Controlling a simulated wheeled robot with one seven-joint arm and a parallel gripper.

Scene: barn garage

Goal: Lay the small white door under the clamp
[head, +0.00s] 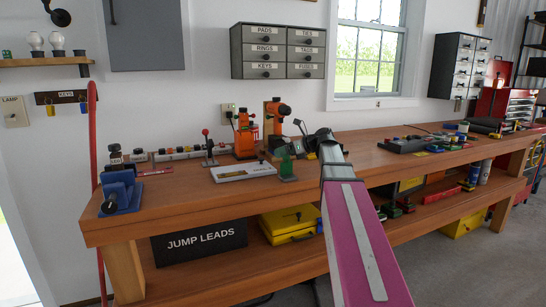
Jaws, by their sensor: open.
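A small upright clamp (208,148) with a red-tipped handle stands just behind and left of the panel's left end. I cannot tell whether any of the panel is under it. My gripper (308,142) is over the bench to the right of the panel, apart from it. It is open and looks empty, though my arm partly hides it.
Two orange tools (277,122) stand behind the panel. A small green item (285,165) stands at its right end. A blue vise (121,193) is at the bench's left end. A dark box (402,144) lies farther right. Bare wood lies in front of the panel.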

